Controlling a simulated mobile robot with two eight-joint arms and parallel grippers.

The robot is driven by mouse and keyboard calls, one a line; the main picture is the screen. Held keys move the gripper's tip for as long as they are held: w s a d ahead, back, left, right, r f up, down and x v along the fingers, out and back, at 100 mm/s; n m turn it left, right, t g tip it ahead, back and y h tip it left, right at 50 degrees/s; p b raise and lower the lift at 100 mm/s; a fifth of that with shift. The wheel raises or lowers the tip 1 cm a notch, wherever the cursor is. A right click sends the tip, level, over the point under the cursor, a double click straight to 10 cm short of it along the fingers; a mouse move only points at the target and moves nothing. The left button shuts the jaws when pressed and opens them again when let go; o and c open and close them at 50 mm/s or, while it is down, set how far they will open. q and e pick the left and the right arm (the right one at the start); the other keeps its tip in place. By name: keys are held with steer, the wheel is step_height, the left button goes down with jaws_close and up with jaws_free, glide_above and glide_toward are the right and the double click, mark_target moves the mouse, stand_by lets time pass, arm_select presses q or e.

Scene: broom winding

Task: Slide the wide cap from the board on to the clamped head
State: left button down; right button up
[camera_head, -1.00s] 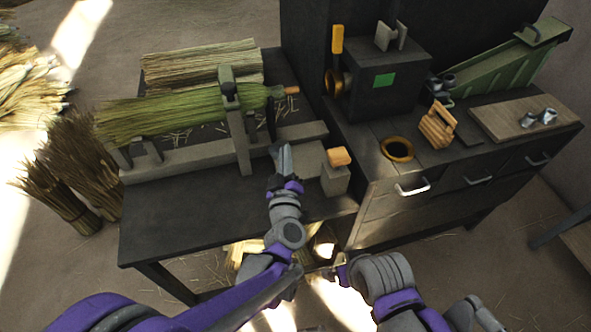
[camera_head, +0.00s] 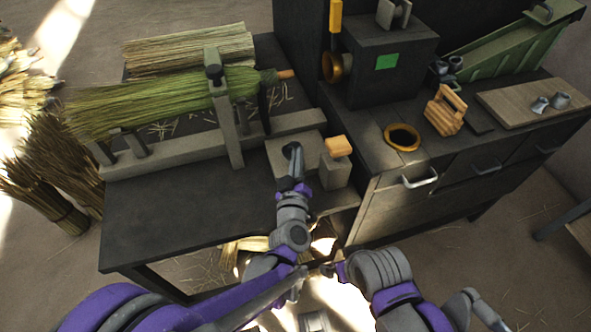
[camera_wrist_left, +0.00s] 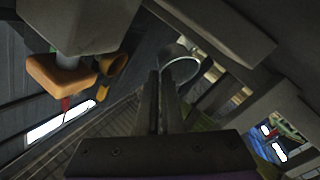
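Two small grey metal caps, a left one (camera_head: 540,104) and a right one (camera_head: 561,100), sit on the wooden board (camera_head: 505,101) at the far right of the bench; I cannot tell which is wider. The clamped head (camera_head: 160,101), a green broom bundle with a wooden handle stub at its right end, lies in the grey clamp frame (camera_head: 226,125). My left gripper (camera_head: 294,157) is over the low grey block right of the clamp, apart from the caps.
A post with an orange knob (camera_head: 338,147) stands just right of my left gripper. The front left tabletop (camera_head: 180,215) is clear.

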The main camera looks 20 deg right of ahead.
arm_select(q)
step_height(320, 180, down, 5)
steer(key=shift+b, duration=0.7)
steer(key=shift+f, duration=0.2)
steer(key=c, duration=1.1)
jaws_free()
steer(key=shift+o, duration=0.2)
steer(key=v, duration=0.9)
steer(key=shift+s+r+p, duration=0.25)
steer(key=shift+p, duration=0.15)
steer(key=shift+s+a, duration=0.25)
steer(key=shift+s, duration=0.4)
